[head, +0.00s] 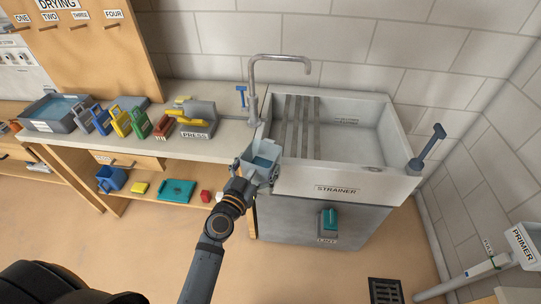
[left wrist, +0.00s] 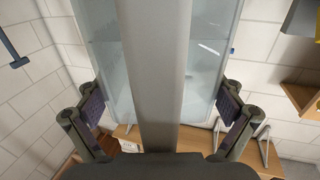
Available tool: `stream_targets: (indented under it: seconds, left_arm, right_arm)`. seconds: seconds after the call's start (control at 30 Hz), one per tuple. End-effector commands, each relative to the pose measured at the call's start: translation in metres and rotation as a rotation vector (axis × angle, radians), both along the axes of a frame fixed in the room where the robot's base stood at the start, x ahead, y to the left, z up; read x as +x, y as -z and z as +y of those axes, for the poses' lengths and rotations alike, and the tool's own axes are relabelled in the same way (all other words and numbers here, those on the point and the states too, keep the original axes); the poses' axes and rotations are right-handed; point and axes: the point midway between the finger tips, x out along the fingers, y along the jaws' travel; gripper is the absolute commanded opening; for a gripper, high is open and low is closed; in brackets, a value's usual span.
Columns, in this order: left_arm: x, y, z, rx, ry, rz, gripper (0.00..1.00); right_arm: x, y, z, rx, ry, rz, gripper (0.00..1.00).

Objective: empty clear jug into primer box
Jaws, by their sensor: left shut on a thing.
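The clear jug (head: 262,158) is at the left front corner of the sink, with blue liquid visible inside. My left gripper (head: 246,184) is shut on it from the front. In the left wrist view the jug's clear wall (left wrist: 205,60) stands behind a wide grey handle (left wrist: 158,80), with the fingers of my left gripper (left wrist: 158,122) on either side. The primer box (head: 522,243), pale and labelled PRIMER, is at the far right edge of the head view, well away from the jug. My right gripper is not in view.
The sink (head: 335,180), labelled STRAINER, has a tall tap (head: 280,58) and a blue lever (head: 428,148). Several coloured tools and a press (head: 195,120) stand on the left bench. A floor drain (head: 385,291) lies between sink and primer box.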

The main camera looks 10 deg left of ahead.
Motion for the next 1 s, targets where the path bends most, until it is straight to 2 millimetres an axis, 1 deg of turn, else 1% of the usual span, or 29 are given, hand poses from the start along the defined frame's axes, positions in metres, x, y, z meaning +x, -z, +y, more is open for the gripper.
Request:
stream_targets:
  seconds: [0.1,0.5,0.7,1.0]
  left_arm:
    - [-0.004,0.01,0.01,-0.001,-0.062,0.003,0.31]
    - [-0.007,0.022,0.024,-0.002,-0.152,-0.003,0.31]
    - [-0.008,0.026,0.027,-0.001,-0.169,0.002,0.31]
    - [-0.008,0.025,0.027,0.0,-0.168,0.001,0.31]
  right_arm:
    - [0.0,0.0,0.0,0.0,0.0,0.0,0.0]
    - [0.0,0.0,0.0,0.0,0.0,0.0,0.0]
    - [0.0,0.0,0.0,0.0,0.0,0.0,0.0]
    - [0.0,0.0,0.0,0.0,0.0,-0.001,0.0]
